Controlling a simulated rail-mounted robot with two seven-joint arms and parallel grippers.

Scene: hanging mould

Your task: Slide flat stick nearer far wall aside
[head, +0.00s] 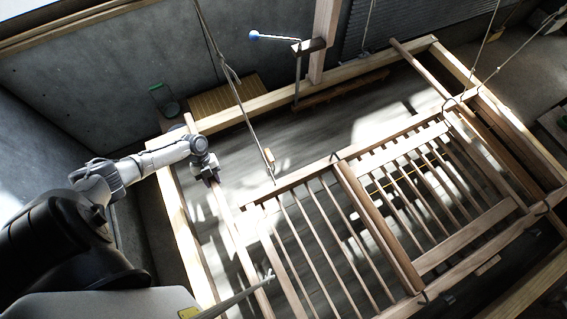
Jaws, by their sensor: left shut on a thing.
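A long, narrow, pale wooden stick (226,214) runs lengthwise at the left side of the vat, inside its left beam. My left gripper (211,179) is over the upper part of this stick and shut on it. The fingers partly hide the wood there. A second long stick (418,67) lies across the vat's right end, partly hidden behind the hanging frame's lines. I cannot tell for sure which stick is nearer the far wall.
A slatted wooden frame (350,176) hangs on cords over the dark vat, right of the held stick. A cord (236,92) hangs close to my left gripper. A wooden post (325,35) and a blue-knobbed lever (275,37) stand at the back. Vat beams (270,98) surround the frame.

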